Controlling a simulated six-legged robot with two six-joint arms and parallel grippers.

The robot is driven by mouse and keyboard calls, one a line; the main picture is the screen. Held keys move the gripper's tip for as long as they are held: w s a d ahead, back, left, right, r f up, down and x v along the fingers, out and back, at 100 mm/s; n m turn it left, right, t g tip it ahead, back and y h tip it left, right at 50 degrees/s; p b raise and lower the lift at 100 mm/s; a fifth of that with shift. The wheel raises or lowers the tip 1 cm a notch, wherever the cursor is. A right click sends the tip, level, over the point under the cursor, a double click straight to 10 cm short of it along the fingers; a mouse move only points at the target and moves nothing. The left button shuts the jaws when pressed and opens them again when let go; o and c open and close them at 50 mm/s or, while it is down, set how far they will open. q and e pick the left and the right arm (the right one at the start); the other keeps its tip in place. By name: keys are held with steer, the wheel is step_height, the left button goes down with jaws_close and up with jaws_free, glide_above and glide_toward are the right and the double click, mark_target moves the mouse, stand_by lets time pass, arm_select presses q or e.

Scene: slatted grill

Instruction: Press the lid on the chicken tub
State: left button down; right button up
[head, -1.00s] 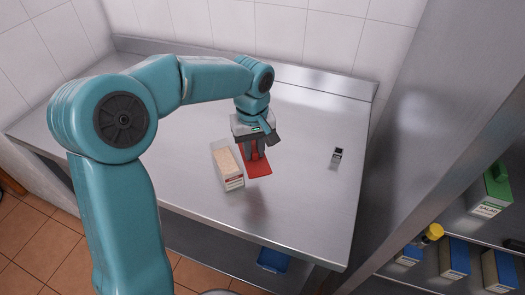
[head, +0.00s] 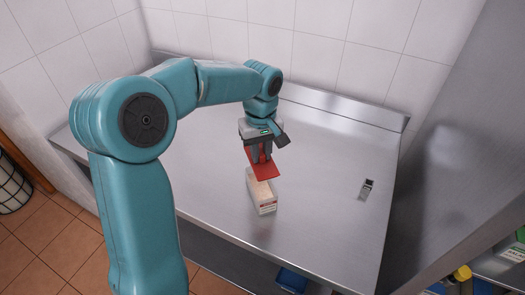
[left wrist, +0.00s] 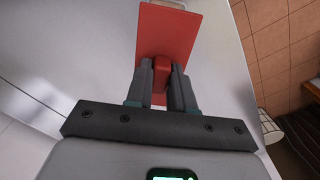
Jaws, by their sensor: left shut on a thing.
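The chicken tub (head: 262,197) is a pale, open-topped box with pale contents and a red mark on its near end, standing on the steel counter. The red lid (head: 266,173) is a flat rectangle with a raised knob. My left gripper (head: 261,157) is shut on that knob, and the lid hangs over the far part of the tub. I cannot tell whether they touch. My right gripper is not in view.
The steel counter (head: 320,190) is mostly bare around the tub. A small dark-and-silver item (head: 367,188) lies to the right. A tiled wall stands behind, and a steel panel (head: 450,150) rises at the right. Shelf items, including a yellow-capped one (head: 462,273), show at lower right.

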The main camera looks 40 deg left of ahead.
mark_target(261, 152)
arm_select(q)
steer(key=shift+s+a+f+b, duration=0.1)
steer(key=shift+f+b, duration=0.3)
steer(key=shift+f, duration=0.05)
step_height(261, 152, down, 6)
steer(key=b, duration=0.5)
steer(key=shift+f+b, duration=0.8)
steer(key=shift+f, duration=0.2)
stand_by(1.1)
steer(key=c, duration=0.9)
jaws_free()
step_height(261, 152, up, 16)
steer(key=shift+r+p, duration=0.15)
steer(key=shift+p, duration=0.3)
